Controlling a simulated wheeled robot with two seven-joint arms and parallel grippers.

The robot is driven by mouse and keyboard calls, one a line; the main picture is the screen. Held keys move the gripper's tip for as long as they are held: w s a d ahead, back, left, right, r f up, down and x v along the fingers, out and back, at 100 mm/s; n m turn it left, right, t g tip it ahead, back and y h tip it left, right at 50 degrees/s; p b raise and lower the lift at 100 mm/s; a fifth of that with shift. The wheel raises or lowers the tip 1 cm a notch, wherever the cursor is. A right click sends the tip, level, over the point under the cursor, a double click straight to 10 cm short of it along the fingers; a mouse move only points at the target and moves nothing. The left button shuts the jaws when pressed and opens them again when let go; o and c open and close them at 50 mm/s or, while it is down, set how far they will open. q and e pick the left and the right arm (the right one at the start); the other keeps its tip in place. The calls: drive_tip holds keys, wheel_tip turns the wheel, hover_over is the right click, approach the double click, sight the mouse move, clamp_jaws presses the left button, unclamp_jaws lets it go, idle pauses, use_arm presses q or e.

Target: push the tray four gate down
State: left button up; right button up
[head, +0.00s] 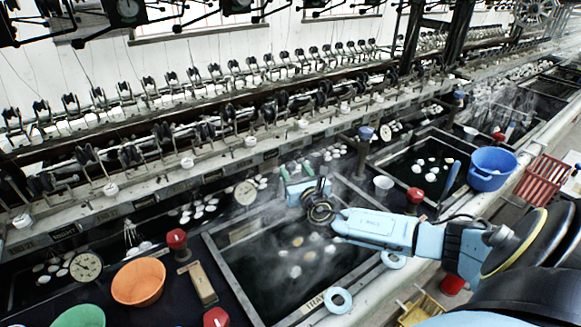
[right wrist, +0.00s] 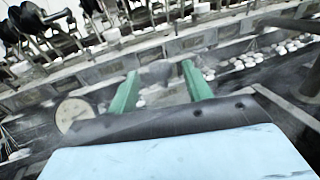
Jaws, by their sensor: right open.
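Tray four (head: 225,262) is the dark water basin in the middle of the head view, with pale cocoons floating in it and a partly legible tray label on its front rim. A blue-topped post (head: 365,134) stands behind its back right side; I cannot tell whether this is the gate. My right gripper (head: 296,169) reaches over the basin toward its back edge. Its two green fingers are apart with nothing held, and they also show in the right wrist view (right wrist: 160,83). A blurred grey shape lies beyond them. My left gripper is not in view.
A dial gauge (head: 246,192) is just left of the right gripper. Red knobs (head: 176,239) (head: 415,196) stand at either side of the basin. An orange bowl (head: 138,282) is at left, a blue basin (head: 492,168) at right. Steam blurs the water. Reeling machinery lines the back.

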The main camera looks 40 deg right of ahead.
sight(292, 168)
drive_tip(key=x, duration=0.3)
drive_tip(key=shift+w+f+b, duration=0.1)
drive_tip(key=shift+w+b, duration=0.2)
drive_tip(key=shift+w+d, duration=0.2)
drive_tip(key=shift+w, duration=0.1)
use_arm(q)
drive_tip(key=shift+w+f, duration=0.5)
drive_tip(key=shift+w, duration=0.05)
use_arm(e)
clamp_jaws()
